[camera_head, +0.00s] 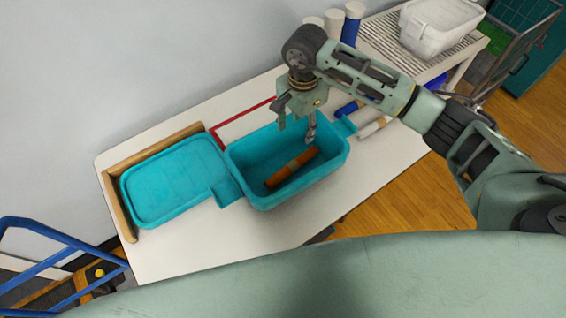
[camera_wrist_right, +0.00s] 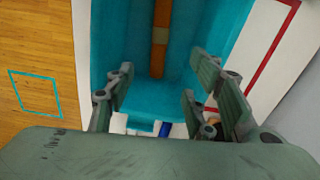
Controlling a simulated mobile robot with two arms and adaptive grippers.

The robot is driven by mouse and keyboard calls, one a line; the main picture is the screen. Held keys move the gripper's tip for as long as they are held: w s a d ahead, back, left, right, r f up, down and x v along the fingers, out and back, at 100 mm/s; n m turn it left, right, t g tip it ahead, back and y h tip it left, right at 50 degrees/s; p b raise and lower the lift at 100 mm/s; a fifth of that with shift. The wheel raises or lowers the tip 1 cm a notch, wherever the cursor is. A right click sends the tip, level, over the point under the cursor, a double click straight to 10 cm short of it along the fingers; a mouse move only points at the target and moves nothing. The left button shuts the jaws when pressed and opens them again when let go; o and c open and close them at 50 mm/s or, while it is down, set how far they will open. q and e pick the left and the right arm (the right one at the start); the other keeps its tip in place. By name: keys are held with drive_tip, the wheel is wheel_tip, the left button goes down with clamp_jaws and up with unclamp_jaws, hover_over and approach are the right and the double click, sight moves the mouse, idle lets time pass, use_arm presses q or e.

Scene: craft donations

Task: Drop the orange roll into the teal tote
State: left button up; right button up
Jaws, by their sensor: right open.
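The teal tote (camera_head: 279,198) stands open on the white table. The orange roll (camera_head: 309,156), with a tan band around its middle, lies inside the tote. The orange roll also shows in the right wrist view (camera_wrist_right: 158,60), lying within the teal walls of the tote (camera_wrist_right: 105,45). My right gripper (camera_head: 297,133) is above the tote, over its back right part. In the right wrist view my right gripper (camera_wrist_right: 160,88) has its fingers wide apart with nothing between them, and the roll lies beyond them. My left gripper is not in view.
A teal lid (camera_head: 172,180) lies left of the tote on the white table (camera_head: 240,238). A blue roll (camera_head: 348,108) and a white roll (camera_head: 370,127) lie right of the tote. A white bin (camera_head: 440,28) sits on a slatted rack.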

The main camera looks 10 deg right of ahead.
wheel_tip(320, 180, up, 12)
idle(0.6)
